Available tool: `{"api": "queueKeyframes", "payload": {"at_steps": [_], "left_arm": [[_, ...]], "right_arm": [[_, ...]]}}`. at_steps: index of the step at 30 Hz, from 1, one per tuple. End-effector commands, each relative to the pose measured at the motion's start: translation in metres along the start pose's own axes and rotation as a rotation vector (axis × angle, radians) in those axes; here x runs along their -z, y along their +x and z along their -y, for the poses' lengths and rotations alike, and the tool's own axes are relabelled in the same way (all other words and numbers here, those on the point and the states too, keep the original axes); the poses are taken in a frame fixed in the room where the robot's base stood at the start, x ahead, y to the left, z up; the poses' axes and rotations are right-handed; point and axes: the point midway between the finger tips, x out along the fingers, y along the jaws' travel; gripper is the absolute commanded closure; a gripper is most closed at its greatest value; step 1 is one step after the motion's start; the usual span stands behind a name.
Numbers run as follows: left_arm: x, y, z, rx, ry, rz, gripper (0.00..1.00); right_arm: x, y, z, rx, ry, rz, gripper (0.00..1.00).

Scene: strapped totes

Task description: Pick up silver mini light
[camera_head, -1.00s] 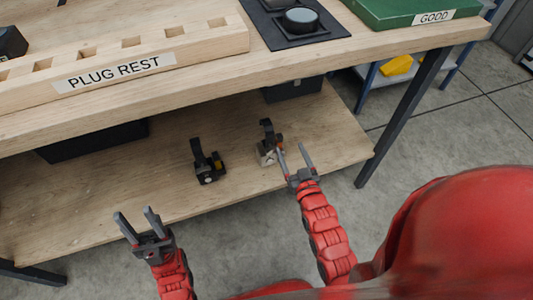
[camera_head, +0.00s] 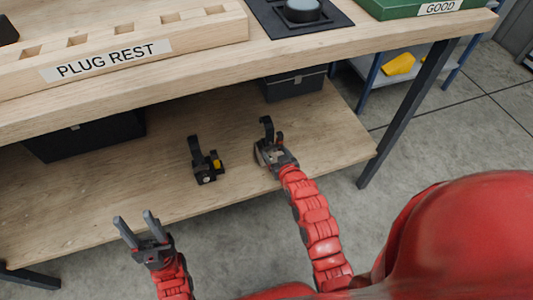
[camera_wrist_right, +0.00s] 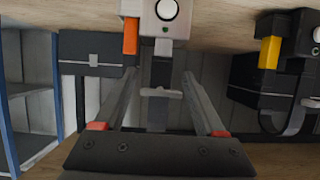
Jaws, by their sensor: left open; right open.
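The silver mini light (camera_wrist_right: 165,28) has a pale grey body, a round white lens, an orange part and a dark arm. In the right wrist view, its dark arm lies between the two open fingers of my right gripper (camera_wrist_right: 158,78). In the head view, my right gripper (camera_head: 272,155) is over the lower shelf and largely hides the light's body; the light's dark hook (camera_head: 266,127) shows behind it. I cannot tell whether the fingers touch it. My left gripper (camera_head: 137,224) is open and empty in front of the shelf edge.
A black light with a yellow part (camera_head: 207,168) stands left of the silver one on the lower shelf (camera_head: 110,195). Dark bins (camera_head: 292,84) stand further back. The upper tabletop (camera_head: 290,55) overhangs the shelf. A table leg (camera_head: 405,115) is at right.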

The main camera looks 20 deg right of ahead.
Motion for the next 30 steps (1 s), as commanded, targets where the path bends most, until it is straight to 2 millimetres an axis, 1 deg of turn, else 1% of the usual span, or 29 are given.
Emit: {"api": "queueKeyframes", "payload": {"at_steps": [5, 10, 13, 15, 20, 21, 26, 30], "left_arm": [[-0.001, -0.006, 0.0, 0.0, 0.0, 0.0, 0.5], [-0.003, -0.019, -0.001, 0.0, 0.0, 0.0, 0.5], [-0.004, -0.021, -0.001, -0.002, 0.0, -0.001, 0.5], [-0.003, -0.022, -0.001, -0.002, 0.001, -0.002, 0.5], [-0.003, -0.021, -0.001, -0.002, 0.001, -0.001, 0.5], [-0.003, -0.021, -0.001, -0.002, 0.001, -0.002, 0.5], [-0.003, -0.021, -0.001, -0.002, 0.001, -0.001, 0.5], [-0.003, -0.021, -0.001, -0.002, 0.001, -0.002, 0.5]], "right_arm": [[-0.002, 0.011, 0.001, 0.0, 0.0, -0.001, 0.28], [-0.007, 0.038, 0.003, 0.001, 0.003, -0.001, 0.28], [-0.004, 0.051, 0.003, 0.001, 0.002, -0.002, 0.28], [-0.003, 0.054, 0.003, 0.001, 0.001, -0.002, 0.28], [-0.003, 0.054, 0.003, 0.0, 0.001, -0.002, 0.28], [-0.003, 0.054, 0.003, 0.0, 0.001, -0.002, 0.29], [-0.003, 0.054, 0.002, 0.0, 0.001, -0.002, 0.58], [-0.003, 0.054, 0.002, 0.0, 0.001, -0.002, 0.83]]}}
